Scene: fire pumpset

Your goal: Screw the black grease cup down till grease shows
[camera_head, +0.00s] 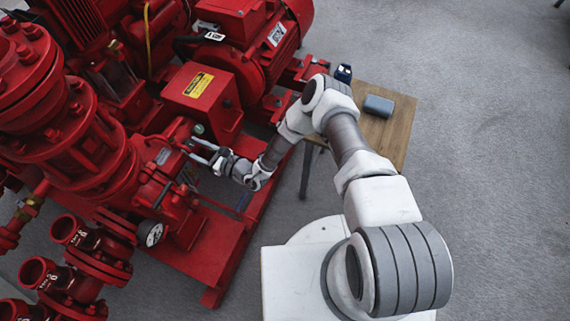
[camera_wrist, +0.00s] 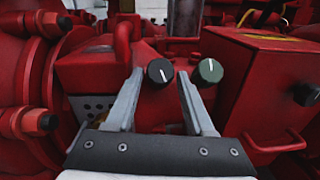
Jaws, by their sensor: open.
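The black grease cup (camera_wrist: 160,71) is a round black cap with a white line across its top. It stands on the red pump housing in the wrist view, between the tips of my gripper (camera_wrist: 157,76). My gripper is open, with one finger to the left of the cup and one to the right. I cannot tell whether either finger touches it. A dark green cap (camera_wrist: 208,71) with a white line stands just right of the right finger. In the head view my gripper (camera_head: 197,151) reaches in at the pump; the black cup cannot be made out there.
A red box with a yellow label (camera_head: 198,86) stands close by; its side carries a black knob (camera_wrist: 306,94) and a red handle. A pressure gauge (camera_head: 150,233) sits at the pump's front. A wooden table (camera_head: 392,130) holds a grey object (camera_head: 378,106). Grey floor lies open at right.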

